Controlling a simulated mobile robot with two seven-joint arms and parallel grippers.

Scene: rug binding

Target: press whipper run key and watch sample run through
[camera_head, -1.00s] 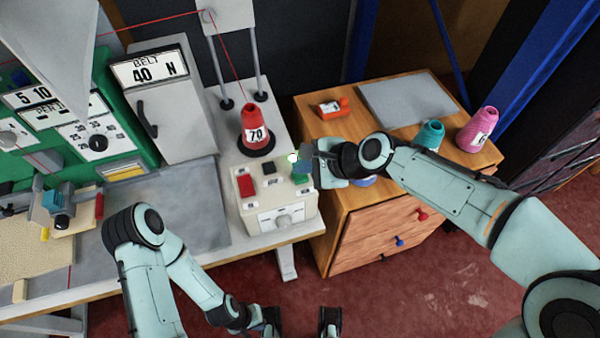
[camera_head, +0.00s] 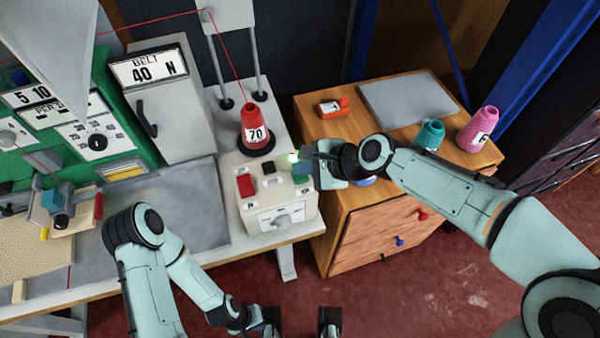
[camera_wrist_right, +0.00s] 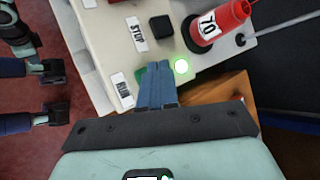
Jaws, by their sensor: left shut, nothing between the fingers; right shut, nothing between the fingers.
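The control box (camera_head: 250,210) stands at the table's right end, with a red key, a dark STOP key (camera_wrist_right: 162,27) and a dial. The green run key (camera_wrist_right: 143,76) is beside the RUN label (camera_wrist_right: 122,90). My right gripper (camera_wrist_right: 157,85) is shut and empty, its fingertips at the run key and partly covering it. A lit green lamp (camera_wrist_right: 181,66) is close beside them. The tan rug sample (camera_head: 22,245) lies at far left by the whipper head (camera_head: 55,202). My left gripper (camera_head: 266,322) is low at the bottom edge, away from the table.
A red cone (camera_head: 254,128) marked 70 stands behind the box, its thread running up through a guide to the left. A wooden cabinet (camera_head: 360,245) at right carries an orange tool, a grey sheet, and teal and pink cones. The grey tabletop (camera_head: 195,215) is clear.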

